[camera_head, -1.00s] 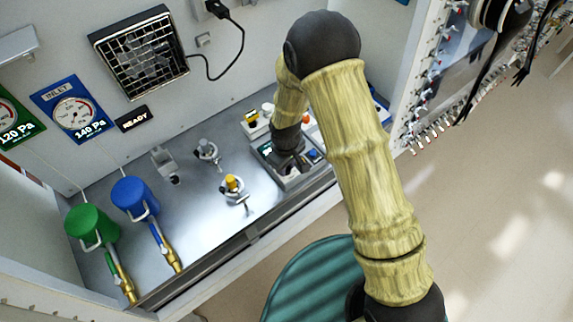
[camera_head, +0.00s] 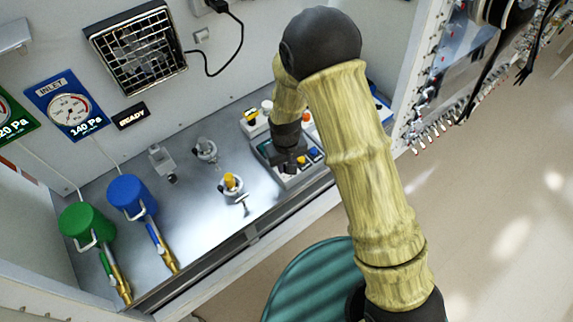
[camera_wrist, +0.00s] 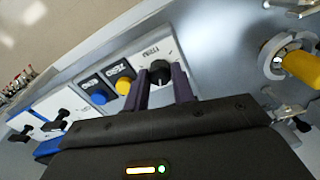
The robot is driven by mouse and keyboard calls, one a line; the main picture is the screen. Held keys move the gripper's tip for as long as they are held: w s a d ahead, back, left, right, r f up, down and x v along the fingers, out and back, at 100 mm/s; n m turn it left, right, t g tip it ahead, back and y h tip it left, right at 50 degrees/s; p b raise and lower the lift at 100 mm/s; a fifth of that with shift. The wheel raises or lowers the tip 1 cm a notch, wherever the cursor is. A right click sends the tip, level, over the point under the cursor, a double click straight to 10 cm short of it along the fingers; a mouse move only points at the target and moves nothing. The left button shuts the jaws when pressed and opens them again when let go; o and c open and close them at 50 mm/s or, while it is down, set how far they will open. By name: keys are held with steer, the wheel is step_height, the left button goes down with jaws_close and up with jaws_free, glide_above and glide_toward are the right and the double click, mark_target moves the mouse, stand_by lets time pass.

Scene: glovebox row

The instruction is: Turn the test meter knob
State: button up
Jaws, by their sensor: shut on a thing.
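The test meter is a light grey box (camera_wrist: 136,47) with a label, a blue button (camera_wrist: 99,97), a yellow button (camera_wrist: 123,86) and a black knob (camera_wrist: 160,69). In the wrist view my gripper (camera_wrist: 162,80) has its two dark purple fingers on either side of the knob and is shut on it. The far top of the knob shows between the fingers, while its base and the finger contact are partly hidden. In the head view my gripper (camera_head: 288,160) reaches down onto the meter and covers its knob.
A yellow-topped fitting (camera_head: 231,183) stands left of the meter, with a grey fitting (camera_head: 206,150) behind it. Blue (camera_head: 128,195) and green (camera_head: 86,225) canisters stand farther left. More small control boxes (camera_head: 255,121) sit behind the meter. The cabinet's front edge (camera_head: 255,240) runs before it.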

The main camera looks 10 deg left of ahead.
steer(key=shift+m, duration=0.7)
steer(key=o, duration=1)
steer(key=shift+r, duration=0.1)
step_height(320, 180, up, 17)
steer(key=b, duration=0.3)
steer(key=shift+r+b, duration=0.15)
steer(key=shift+b, duration=0.15)
